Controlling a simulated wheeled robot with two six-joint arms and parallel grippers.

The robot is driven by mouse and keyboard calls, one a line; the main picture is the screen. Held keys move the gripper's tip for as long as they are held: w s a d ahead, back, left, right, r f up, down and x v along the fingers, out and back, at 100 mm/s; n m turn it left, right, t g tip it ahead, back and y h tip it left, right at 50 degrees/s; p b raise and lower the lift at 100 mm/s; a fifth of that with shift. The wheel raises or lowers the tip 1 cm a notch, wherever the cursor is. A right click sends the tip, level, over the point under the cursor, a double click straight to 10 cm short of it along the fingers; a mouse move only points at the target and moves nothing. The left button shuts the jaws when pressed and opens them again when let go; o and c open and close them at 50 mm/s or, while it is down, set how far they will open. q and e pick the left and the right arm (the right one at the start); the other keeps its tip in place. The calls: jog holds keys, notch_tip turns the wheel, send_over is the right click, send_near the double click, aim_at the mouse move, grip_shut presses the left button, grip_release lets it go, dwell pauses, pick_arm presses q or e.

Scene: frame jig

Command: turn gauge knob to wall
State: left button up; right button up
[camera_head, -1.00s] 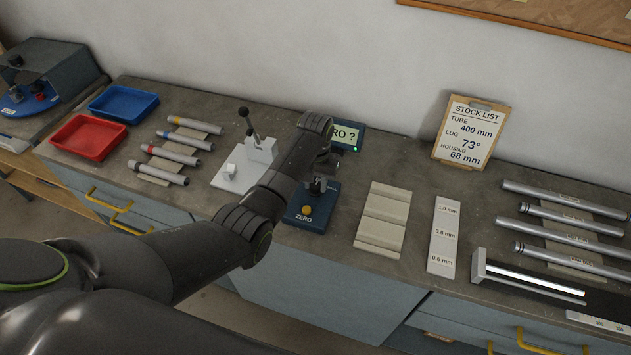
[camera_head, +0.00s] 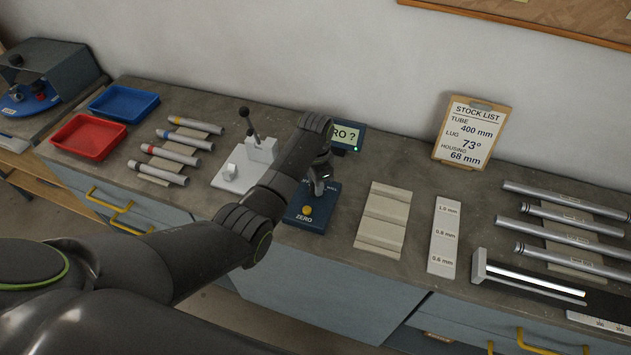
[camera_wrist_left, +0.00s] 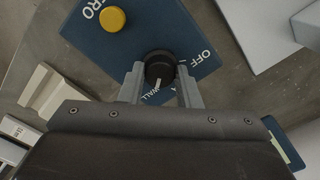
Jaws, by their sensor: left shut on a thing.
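The blue gauge box (camera_head: 325,213) stands on the bench with a yellow ZERO button (camera_head: 306,210). In the left wrist view the black round gauge knob (camera_wrist_left: 160,66) sits on the blue top, with a white pointer mark toward the WALL label (camera_wrist_left: 157,97). An OFF label (camera_wrist_left: 208,58) lies to its right. My left gripper (camera_head: 319,188) is over the box; in the left wrist view its two fingers (camera_wrist_left: 160,78) are shut on the knob, one on each side. The display (camera_head: 347,136) shows "RO ?", its left part hidden by my arm. My right gripper is out of view.
A white fixture with a black lever (camera_head: 232,180) stands left of the gauge box. A beige grooved block (camera_head: 383,220) and a thickness strip (camera_head: 444,236) lie to the right. Tubes (camera_head: 565,220) lie farther right. The wall is close behind.

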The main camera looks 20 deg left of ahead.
pick_arm(q)
jog(key=shift+w+m, duration=0.1)
jog(key=shift+m, duration=0.5)
jog(key=o, duration=1)
jog(key=shift+d, duration=0.1)
